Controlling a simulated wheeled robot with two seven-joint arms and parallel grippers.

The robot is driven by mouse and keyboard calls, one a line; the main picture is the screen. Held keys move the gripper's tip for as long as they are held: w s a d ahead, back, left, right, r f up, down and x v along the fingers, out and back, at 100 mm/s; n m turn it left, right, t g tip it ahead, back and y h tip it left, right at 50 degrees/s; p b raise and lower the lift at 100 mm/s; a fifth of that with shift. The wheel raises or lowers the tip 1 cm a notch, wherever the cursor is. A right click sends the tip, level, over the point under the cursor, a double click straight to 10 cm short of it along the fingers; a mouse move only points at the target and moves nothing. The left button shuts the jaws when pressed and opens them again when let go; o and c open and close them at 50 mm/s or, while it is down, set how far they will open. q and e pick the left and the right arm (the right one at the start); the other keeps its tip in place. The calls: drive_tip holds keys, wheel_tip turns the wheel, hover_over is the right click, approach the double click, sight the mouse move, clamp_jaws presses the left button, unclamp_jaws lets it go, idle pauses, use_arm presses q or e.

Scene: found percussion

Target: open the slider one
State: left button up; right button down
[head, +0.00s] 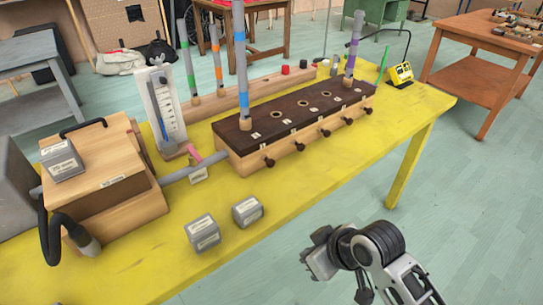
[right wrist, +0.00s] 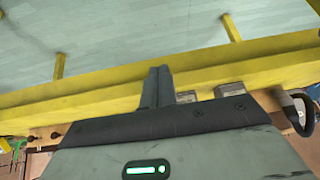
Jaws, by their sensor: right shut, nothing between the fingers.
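A long wooden chest (head: 240,160) with a dark top stands on the yellow table. Several dark slider knobs stick out of its front; the nearest knob (head: 269,162) is at its left end and the farthest knob (head: 368,109) at its right end. Small labels lie on the top, too small to read, so I cannot tell which slider is one. My right gripper (head: 308,258) is in front of the table's front edge, apart from the knobs. In the right wrist view its fingers (right wrist: 157,86) are together and empty. My left gripper is not in view.
Two grey weights (head: 203,234) (head: 247,211) sit on the yellow table (head: 300,200) before the chest. A bellows box (head: 105,165) with a hose stands at left, joined to the chest by a grey pipe (head: 195,168). Coloured-banded pipes (head: 240,65) stand upright. The table front at right is clear.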

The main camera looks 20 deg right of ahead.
drive_tip(key=w+d+r+n+t+y, duration=0.1)
drive_tip(key=w+r, duration=0.1)
drive_tip(key=w, duration=0.4)
drive_tip(key=w+d+r+t+y, duration=0.1)
drive_tip(key=w+r+t, duration=0.1)
drive_tip(key=w, duration=0.4)
drive_tip(key=t+y, duration=0.1)
drive_tip(key=t, duration=0.1)
approach(261, 155)
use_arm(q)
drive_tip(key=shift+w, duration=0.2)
use_arm(e)
drive_tip(key=x, duration=0.5)
drive_tip(key=shift+w+a+f, duration=0.1)
drive_tip(key=shift+w, duration=0.15)
